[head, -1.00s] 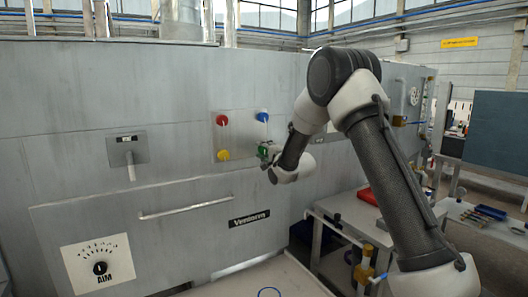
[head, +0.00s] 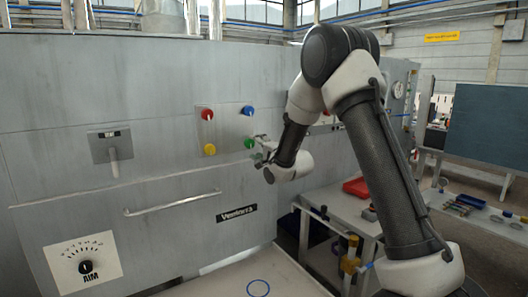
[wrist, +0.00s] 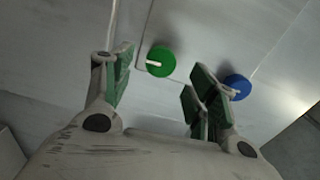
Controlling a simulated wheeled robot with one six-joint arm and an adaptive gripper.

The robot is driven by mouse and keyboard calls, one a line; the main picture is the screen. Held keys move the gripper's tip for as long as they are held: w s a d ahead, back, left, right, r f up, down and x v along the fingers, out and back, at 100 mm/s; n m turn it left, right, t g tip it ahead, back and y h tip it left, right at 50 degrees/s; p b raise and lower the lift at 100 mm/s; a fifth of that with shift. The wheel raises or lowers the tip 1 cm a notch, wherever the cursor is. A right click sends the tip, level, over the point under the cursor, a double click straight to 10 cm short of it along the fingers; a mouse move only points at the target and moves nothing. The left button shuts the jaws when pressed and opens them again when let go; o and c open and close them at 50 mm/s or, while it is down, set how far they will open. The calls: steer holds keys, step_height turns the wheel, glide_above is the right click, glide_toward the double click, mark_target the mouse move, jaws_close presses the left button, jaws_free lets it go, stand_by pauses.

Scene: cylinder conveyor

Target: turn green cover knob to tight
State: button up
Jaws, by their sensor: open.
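The green cover knob (head: 249,143) is on the grey machine panel, at the lower right of a group of coloured knobs. In the wrist view the green knob (wrist: 160,61) shows a pale pointer bar and lies ahead of the jaws, between their lines. My gripper (head: 262,148) is just right of the knob in the head view. In the wrist view my gripper (wrist: 158,75) is open, its green-padded fingers apart, with nothing between them. The knob looks clear of both fingers; the exact gap cannot be told.
A red knob (head: 207,114), a blue knob (head: 248,111) and a yellow knob (head: 209,150) sit close by. In the wrist view the blue knob (wrist: 237,87) is beside the right finger. A handle bar (head: 172,203) and an AIM dial (head: 85,267) are lower left.

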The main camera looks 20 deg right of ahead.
steer(key=v, duration=0.6)
steer(key=shift+s, duration=0.35)
